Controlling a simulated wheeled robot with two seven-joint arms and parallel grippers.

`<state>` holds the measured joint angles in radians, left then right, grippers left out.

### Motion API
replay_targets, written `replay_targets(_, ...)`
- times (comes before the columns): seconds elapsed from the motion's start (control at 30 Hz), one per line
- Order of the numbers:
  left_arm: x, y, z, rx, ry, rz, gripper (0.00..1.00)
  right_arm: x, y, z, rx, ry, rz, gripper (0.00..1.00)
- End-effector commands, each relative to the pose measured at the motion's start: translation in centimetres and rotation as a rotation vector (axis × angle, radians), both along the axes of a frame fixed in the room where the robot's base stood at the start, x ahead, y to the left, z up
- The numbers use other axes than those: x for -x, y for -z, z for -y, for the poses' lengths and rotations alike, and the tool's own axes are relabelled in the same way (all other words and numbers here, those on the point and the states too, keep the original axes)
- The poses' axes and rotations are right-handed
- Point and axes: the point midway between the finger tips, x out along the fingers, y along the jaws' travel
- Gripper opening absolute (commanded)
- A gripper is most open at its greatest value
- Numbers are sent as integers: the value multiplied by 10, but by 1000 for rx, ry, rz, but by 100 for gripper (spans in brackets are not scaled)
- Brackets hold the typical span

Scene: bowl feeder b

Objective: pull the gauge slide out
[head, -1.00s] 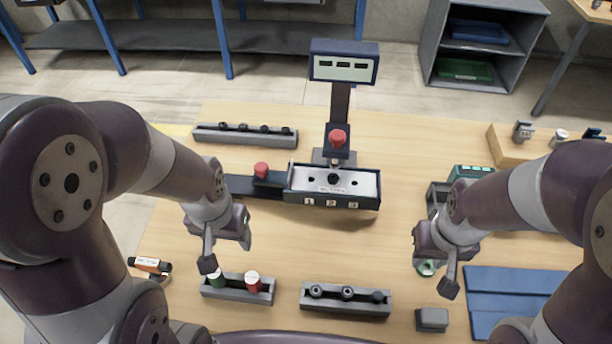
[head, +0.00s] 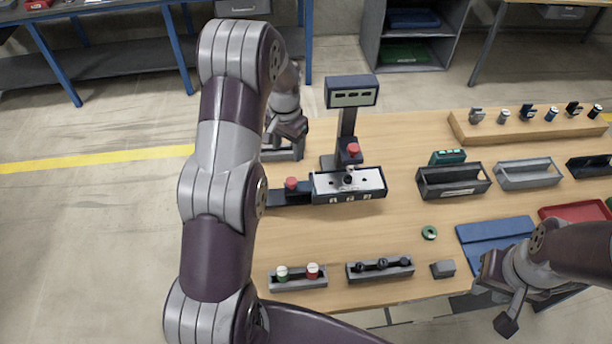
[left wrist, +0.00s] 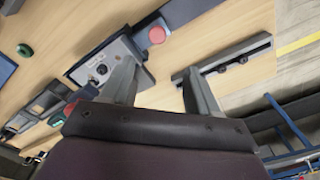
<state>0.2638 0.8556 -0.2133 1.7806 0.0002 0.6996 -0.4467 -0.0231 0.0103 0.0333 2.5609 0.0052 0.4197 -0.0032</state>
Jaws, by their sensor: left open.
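The gauge station (head: 350,184) is a dark box with a pale top and numbers on its front. A dark slide (head: 270,197) with a red knob (head: 291,183) sticks out of its left side. In the left wrist view the knob (left wrist: 157,35) and slide (left wrist: 182,10) lie beyond my fingertips. My left gripper (head: 288,135) hangs behind and above the slide, over the far grey rack; its fingers (left wrist: 160,78) are apart with nothing between them. My right gripper (head: 500,295) is near the front right edge, away from the station; its finger gap is unclear.
A display post (head: 351,92) with another red knob stands on the station. The far rack (left wrist: 225,62) is near my left fingers. Front racks (head: 299,283) (head: 380,270) hold small parts. Grey bins (head: 452,183) and a blue mat (head: 490,240) lie right. The table between is mostly clear.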

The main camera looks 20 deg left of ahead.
Motion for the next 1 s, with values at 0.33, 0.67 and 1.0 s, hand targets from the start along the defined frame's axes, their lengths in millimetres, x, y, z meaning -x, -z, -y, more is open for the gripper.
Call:
replay_targets(0.33, 6, 44, 2, 6, 54, -27, 61, 0, -25, 0, 0, 0, 1, 29)
replay_targets(0.67, 4, 116, 2, 4, 53, -20, 61, 0, -51, 0, 0, 0, 1, 29)
replay_targets(1.0, 4, 128, 2, 4, 53, -18, 61, 0, -52, 0, 0, 0, 0, 29)
